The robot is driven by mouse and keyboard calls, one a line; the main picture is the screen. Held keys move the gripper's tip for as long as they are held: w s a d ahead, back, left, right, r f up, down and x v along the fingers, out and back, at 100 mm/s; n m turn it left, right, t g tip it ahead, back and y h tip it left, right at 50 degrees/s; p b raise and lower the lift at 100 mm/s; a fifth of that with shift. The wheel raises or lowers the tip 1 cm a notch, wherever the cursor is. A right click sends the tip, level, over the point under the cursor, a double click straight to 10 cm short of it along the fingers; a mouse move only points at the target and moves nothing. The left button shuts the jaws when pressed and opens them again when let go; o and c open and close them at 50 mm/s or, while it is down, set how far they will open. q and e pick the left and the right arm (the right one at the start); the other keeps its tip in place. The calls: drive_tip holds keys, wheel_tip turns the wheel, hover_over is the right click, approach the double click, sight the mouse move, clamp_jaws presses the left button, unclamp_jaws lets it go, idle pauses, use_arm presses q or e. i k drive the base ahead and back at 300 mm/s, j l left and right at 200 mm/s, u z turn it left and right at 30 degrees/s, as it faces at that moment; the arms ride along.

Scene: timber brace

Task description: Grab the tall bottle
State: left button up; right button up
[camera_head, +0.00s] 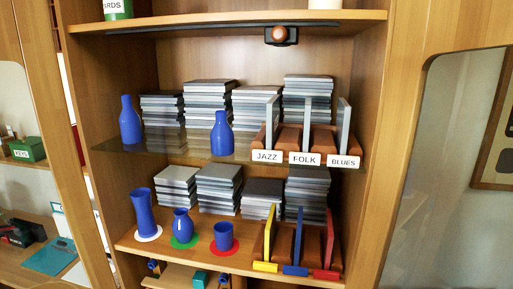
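Two blue bottles stand upright on the upper glass shelf. The left one (130,122) is the taller-looking, with a narrow neck, left of the stacked cases. The other bottle (222,136) stands further right, in front of the stacks, and looks a little shorter. On the wooden shelf below, a tall blue flared vessel (143,212) stands on a white coaster. Beside it are a small blue jug (182,228) on a green coaster and a blue cup (223,238) on a red coaster. Neither of my grippers can be made out.
Stacks of grey cases (209,105) fill the back of both shelves. A divider rack labelled JAZZ, FOLK and BLUES (303,159) stands at the upper right; a rack with coloured dividers (296,245) is below. Cabinet side walls and the shelf above (220,20) bound the space.

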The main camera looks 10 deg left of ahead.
sight(129, 120)
drive_tip(key=u, duration=1.25)
